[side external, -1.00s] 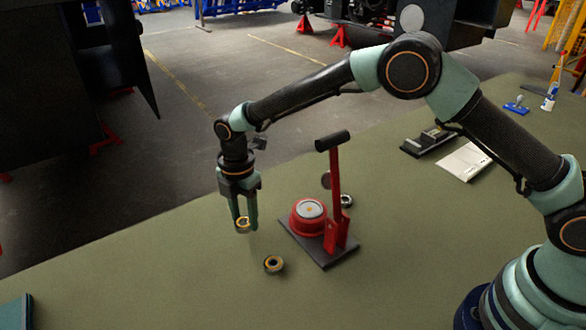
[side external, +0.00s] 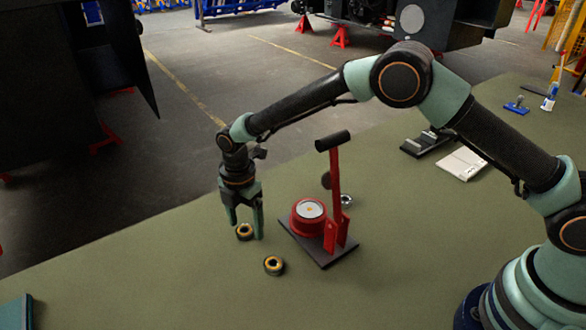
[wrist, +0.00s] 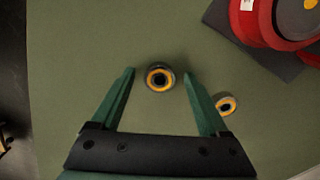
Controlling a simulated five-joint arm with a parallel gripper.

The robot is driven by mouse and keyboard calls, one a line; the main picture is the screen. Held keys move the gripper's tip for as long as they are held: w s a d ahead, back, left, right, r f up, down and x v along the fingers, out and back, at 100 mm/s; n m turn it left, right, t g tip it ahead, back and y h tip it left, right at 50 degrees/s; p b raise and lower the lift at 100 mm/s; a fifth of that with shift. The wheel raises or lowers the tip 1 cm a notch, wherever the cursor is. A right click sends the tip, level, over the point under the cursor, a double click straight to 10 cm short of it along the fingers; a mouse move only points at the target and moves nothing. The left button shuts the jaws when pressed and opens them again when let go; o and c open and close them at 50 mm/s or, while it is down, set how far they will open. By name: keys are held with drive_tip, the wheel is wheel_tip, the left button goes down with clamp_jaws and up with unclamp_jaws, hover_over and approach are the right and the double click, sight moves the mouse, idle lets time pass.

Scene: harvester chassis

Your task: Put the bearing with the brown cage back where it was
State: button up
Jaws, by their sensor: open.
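A dark-rimmed bearing with a yellow-orange ring (side external: 244,231) sits flat on the green table, between the fingers of my gripper (side external: 246,229). My gripper is open, pointing down, with a gap on both sides of this bearing. In the wrist view the same bearing (wrist: 160,65) lies between the fingertips (wrist: 159,74). A second, similar bearing (side external: 273,265) lies on the table nearer the camera; it shows beside the right finger in the wrist view (wrist: 227,104). Both rings look yellow-orange; I cannot tell which cage counts as brown.
A red press (side external: 335,200) with an upright lever stands on a dark base plate (side external: 322,258) right of my gripper.

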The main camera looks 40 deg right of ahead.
sight(246, 228)
wheel_tip(246, 228, up, 12)
idle(0.5)
drive_tip(key=shift+r, duration=0.1)
drive_tip(key=s+d+r+m+t, duration=0.25)
drive_tip(key=d+r+m, duration=0.25)
drive_tip(key=d+r, duration=0.3)
drive_tip(key=s+d+r+m+t, duration=0.2)
drive_tip(key=s+d+r+m, duration=0.1)
drive_tip(key=d+r+m, duration=0.4)
drive_tip(key=s+d+f+m, duration=0.1)
drive_tip(key=s+d+m, duration=0.3)
drive_tip(key=s+m, duration=0.1)
drive_tip(key=s+d+f+m+t, duration=0.1)
drive_tip(key=s+d+m, duration=0.4)
drive_tip(key=s, duration=0.3)
drive_tip(key=shift+s+f+m, duration=0.3)
drive_tip(key=shift+f, duration=0.05)
